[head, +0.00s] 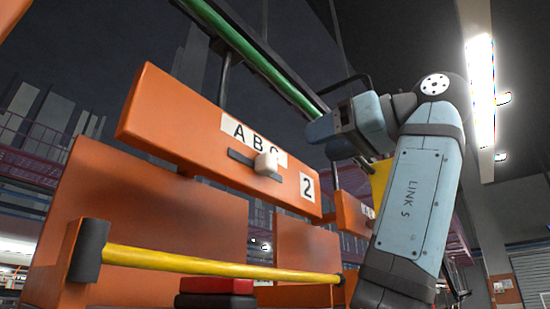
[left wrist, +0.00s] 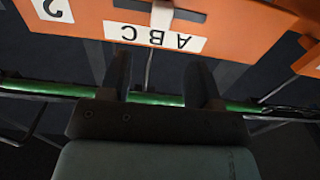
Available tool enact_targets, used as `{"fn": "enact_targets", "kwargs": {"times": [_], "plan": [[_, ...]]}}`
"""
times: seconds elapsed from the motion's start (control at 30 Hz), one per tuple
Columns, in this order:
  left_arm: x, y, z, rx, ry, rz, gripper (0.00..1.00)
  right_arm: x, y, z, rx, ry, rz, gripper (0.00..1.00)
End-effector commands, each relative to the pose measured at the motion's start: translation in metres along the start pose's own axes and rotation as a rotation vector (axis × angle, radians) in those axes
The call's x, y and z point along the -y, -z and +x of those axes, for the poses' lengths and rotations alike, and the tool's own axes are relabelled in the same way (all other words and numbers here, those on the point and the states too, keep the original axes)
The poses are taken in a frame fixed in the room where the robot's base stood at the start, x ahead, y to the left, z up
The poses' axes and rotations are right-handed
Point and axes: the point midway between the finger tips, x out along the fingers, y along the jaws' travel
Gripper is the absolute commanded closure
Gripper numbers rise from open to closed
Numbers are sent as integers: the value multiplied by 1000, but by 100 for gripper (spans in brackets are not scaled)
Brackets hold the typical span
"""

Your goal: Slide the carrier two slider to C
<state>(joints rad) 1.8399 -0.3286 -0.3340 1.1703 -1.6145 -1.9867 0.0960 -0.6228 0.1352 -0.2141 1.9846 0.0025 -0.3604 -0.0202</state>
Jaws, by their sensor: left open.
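Carrier two is an orange board (head: 165,118) with a "2" label (head: 307,187) and a white ABC label (head: 240,132). Its slider is a pale knob (head: 266,163) on a dark slot (head: 240,156), just below the label, around its B to C part. In the left wrist view the picture is upside down: the knob (left wrist: 162,14) is near the top, beside the ABC label (left wrist: 190,43). My left gripper (left wrist: 160,62) is open and empty, its two dark fingers pointing toward the board, apart from the knob. In the head view its fingertips are unclear. My right gripper is not in view.
A green rail (head: 270,70) runs above the carrier, and it crosses behind the fingers in the left wrist view (left wrist: 155,99). Another orange carrier (head: 352,212) hangs to the right. A yellow bar (head: 200,264) runs below, in front of orange panels. A red block (head: 216,286) sits lower down.

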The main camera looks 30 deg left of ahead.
Motion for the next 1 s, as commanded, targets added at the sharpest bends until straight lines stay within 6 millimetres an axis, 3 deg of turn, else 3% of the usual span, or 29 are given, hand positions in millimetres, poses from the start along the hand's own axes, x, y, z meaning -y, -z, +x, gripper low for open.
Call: {"fn": "enact_targets", "kwargs": {"times": [0.3, 0.5, 0.93, 1.0], "plan": [[0, 3, 70, 1, 2, 1, 43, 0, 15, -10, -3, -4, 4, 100], [-1, 2, 97, 0, 1, 1, 43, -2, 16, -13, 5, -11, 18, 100], [-1, 0, 107, -1, -1, 2, 43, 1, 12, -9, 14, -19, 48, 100], [-1, 0, 107, -1, -1, 2, 56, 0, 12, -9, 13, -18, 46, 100]]}}
